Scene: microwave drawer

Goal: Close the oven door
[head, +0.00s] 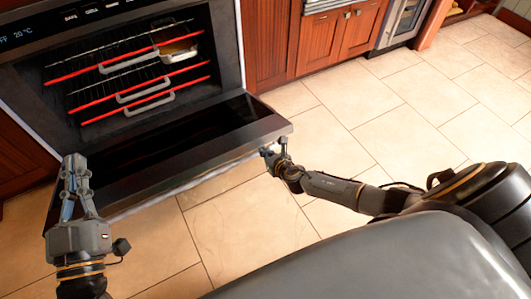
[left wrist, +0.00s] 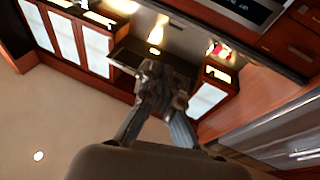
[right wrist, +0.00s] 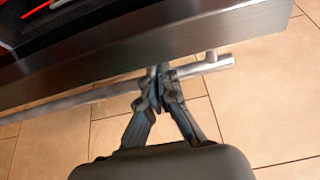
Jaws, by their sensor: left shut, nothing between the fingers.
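The oven door (head: 190,145) is folded down open in front of the oven cavity, with a long metal handle (head: 180,185) along its outer edge. The handle also shows in the right wrist view (right wrist: 75,103). My left gripper (head: 75,160) is shut and empty, upright beside the door's left end; it also shows in the left wrist view (left wrist: 158,72). My right gripper (head: 275,150) is at the right end of the handle. In the right wrist view its fingertips (right wrist: 159,75) are close together over the bar; whether they grip it is unclear.
Oven racks (head: 130,75) with red front bars sit inside the cavity, and a dish (head: 175,50) stands on the upper one. Wooden cabinets (head: 270,45) flank the oven. The tiled floor (head: 390,120) to the right is clear.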

